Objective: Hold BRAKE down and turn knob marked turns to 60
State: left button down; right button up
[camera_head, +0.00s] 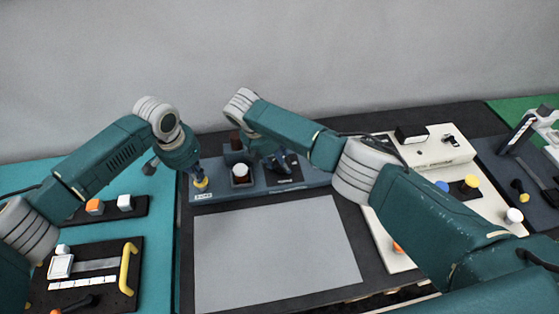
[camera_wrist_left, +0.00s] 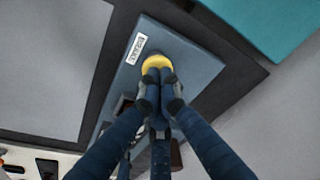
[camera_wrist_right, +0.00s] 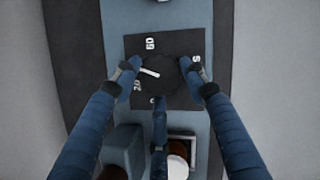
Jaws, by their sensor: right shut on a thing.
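A blue-grey panel (camera_head: 215,195) stands at the back of the table. Its yellow button (camera_head: 201,183), beside a small label, also shows in the left wrist view (camera_wrist_left: 158,62). My left gripper (camera_head: 197,176) points down at the button, its fingertips (camera_wrist_left: 157,74) together and seemingly touching its top. In the right wrist view a round black knob (camera_wrist_right: 170,75) sits on a dark dial plate (camera_wrist_right: 138,45). Its white mark points left, between the 20 and the 60. My right gripper (camera_wrist_right: 163,76) is shut on the knob; fingers cover part of the scale.
A white round-topped part (camera_head: 240,170) sits on the panel between the two grippers. A bare grey mat (camera_head: 275,255) lies in front. A black board with a yellow handle (camera_head: 128,268) is at left, a cream panel (camera_head: 440,155) at right.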

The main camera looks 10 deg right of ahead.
jog(key=shift+w+d+r+m+g, duration=0.15)
jog(key=shift+w+r+m+g, duration=0.05)
jog(key=shift+m, duration=0.4)
jog(key=shift+w+d+r+m+g, duration=0.15)
jog(key=shift+m+g, duration=0.05)
jog(key=shift+m, duration=0.4)
jog(key=shift+s+f+m+h, duration=0.1)
jog(key=shift+m+h, duration=0.2)
jog(key=shift+d, duration=0.1)
jog(key=o, duration=0.9)
jog(key=shift+o, duration=1)
jog(key=shift+s, duration=0.2)
jog(key=shift+a, duration=0.2)
jog(key=w+v, duration=0.1)
jog(key=v, duration=1)
jog(key=shift+s+r, duration=0.4)
jog(key=shift+r, duration=0.1)
